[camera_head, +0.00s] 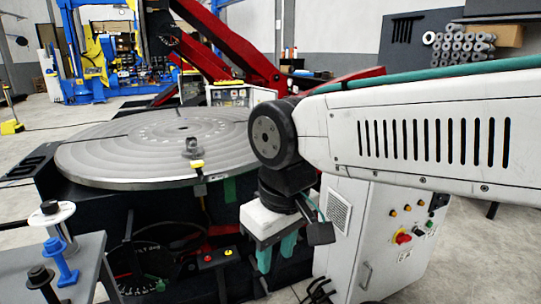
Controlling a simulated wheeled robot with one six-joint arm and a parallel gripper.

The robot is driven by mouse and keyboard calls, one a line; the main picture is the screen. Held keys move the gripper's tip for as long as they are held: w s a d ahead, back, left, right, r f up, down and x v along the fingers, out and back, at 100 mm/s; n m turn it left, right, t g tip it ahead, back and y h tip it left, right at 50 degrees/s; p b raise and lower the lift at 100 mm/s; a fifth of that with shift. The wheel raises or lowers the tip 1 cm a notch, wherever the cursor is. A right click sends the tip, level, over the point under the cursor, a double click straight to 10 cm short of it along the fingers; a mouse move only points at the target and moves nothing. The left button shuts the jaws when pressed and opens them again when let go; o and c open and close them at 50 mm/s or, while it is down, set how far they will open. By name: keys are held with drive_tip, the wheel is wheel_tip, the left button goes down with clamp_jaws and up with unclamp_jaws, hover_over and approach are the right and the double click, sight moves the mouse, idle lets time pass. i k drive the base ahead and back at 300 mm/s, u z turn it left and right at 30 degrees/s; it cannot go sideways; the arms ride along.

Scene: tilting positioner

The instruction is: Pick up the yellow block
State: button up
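A small yellow block (197,164) is at the near edge of the large round grey turntable (110,160). A small grey metal piece (192,147) is right behind it. My gripper (277,256) hangs down to the right of the turntable and lower in the picture than the yellow block. Its two teal fingers are spread apart with nothing seen between them. It is clear of the block.
A white control cabinet (385,235) with buttons stands to the right, behind my gripper. A grey table (60,265) with white, blue and black posts is at the lower left. Red arms (235,55) rise behind the turntable. Most of the turntable top is bare.

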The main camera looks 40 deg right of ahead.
sight(197, 163)
drive_tip(key=z, duration=1.5)
drive_tip(key=i, duration=0.95)
drive_tip(key=u, duration=1.4)
drive_tip(key=k, duration=0.65)
drive_tip(key=u, duration=0.85)
drive_tip(key=i, duration=1.1)
drive_tip(key=z, duration=0.6)
drive_tip(key=i, duration=0.6)
drive_tip(key=z, duration=0.2)
